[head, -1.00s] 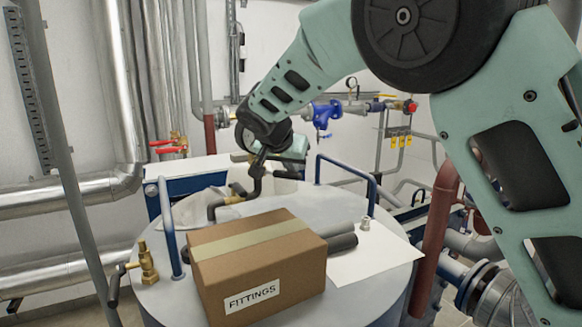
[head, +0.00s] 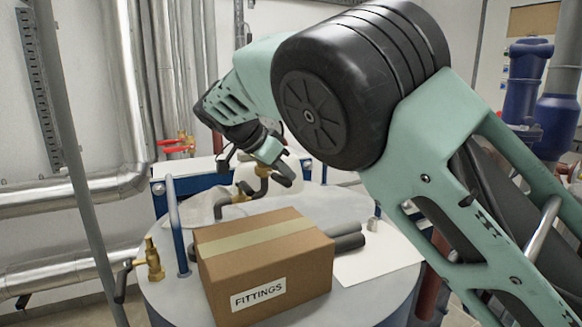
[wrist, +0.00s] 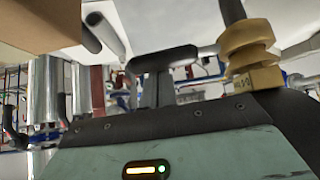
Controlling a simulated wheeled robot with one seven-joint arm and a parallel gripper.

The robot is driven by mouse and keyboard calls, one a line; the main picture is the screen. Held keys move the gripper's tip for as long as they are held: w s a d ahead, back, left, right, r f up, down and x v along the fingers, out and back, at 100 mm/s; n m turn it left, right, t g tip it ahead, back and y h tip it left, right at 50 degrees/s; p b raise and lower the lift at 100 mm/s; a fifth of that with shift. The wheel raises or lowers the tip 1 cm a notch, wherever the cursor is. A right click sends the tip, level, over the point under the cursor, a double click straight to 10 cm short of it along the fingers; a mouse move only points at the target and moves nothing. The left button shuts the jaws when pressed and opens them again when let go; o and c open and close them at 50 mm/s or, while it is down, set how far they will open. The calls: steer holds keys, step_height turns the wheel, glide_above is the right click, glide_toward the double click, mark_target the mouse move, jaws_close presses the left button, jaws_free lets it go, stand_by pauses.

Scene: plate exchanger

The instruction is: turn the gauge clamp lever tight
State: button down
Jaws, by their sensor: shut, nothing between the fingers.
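My gripper (head: 284,175) is over the back of the grey round tank top, pointing down and right, with its dark fingers shut and empty. Just left of it is a brass fitting with a black bent lever (head: 262,172). Another brass fitting with a black handle (head: 240,198) lies lower left. I cannot tell for certain which is the gauge clamp lever.
A cardboard box marked FITTINGS (head: 265,265) takes up the tank's front. Dark tubes (head: 348,241) and a white sheet (head: 375,262) lie right of it. Another brass valve (head: 153,260) is at the left edge. A blue-based upright rail (head: 176,225) stands behind that valve.

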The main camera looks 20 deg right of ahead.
steer(key=shift+s+a, duration=0.25)
steer(key=shift+a, duration=0.4)
stand_by(0.3)
